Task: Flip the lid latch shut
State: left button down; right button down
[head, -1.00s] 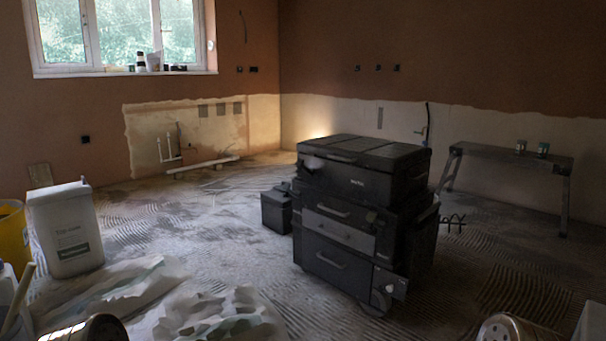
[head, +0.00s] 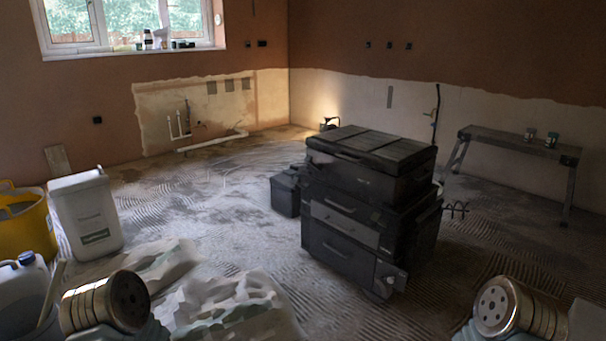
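A dark stacked toolbox (head: 345,248) stands on the floor right of centre. Its top box has a flat, ribbed lid (head: 372,146) that looks closed. The lid latch is too small and dark to make out, so I cannot tell whether it is open or shut. Only rounded metal links of my two arms show at the bottom left and bottom right. Neither gripper is in view, and both arm links are well apart from the toolbox.
A smaller dark case (head: 285,194) sits against the toolbox's left side. A trestle bench (head: 500,141) stands at the right wall. A white tub (head: 86,215), a yellow bucket (head: 27,228) and crumpled sheeting (head: 225,305) lie at left and front. Floor between sheeting and toolbox is clear.

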aim_at(319, 165)
jog(key=i+u, duration=0.2)
jog(key=i, duration=0.35)
jog(key=i+l+u, duration=0.2)
jog(key=i, duration=0.3)
jog(key=i+u, duration=0.25)
jog(key=i, duration=0.3)
jog(key=i+l+u, duration=0.2)
jog(key=i+l, duration=0.15)
jog(key=i, duration=0.15)
